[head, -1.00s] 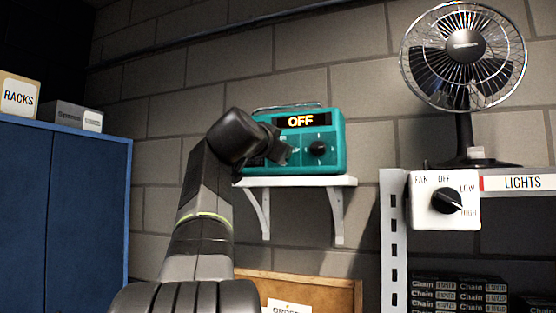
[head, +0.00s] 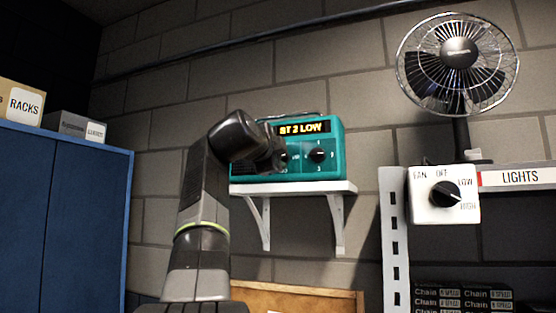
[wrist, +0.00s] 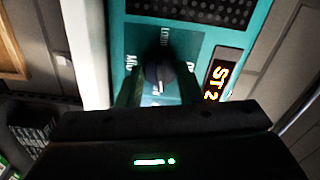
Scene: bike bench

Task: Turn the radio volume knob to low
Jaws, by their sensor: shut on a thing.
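The teal radio (head: 322,168) stands on a white wall shelf in the head view. Its display (head: 304,128) is lit and reads "ST 2 LOW". A black knob (head: 318,155) with marks around it is on the radio's right side, clear of my arm. My gripper (head: 280,157) is at the radio's front, left of that knob. In the wrist view, the radio (wrist: 262,25) fills the top, and the gripper's fingers (wrist: 157,90) are shut on the volume knob (wrist: 158,75). The printed labels around it are partly hidden and hard to read.
The white shelf (head: 290,188) carries the radio. A fan (head: 458,62) stands on the right, above a white fan switch box (head: 432,208) with a black dial. A blue cabinet (head: 70,210) with boxes on top is at left.

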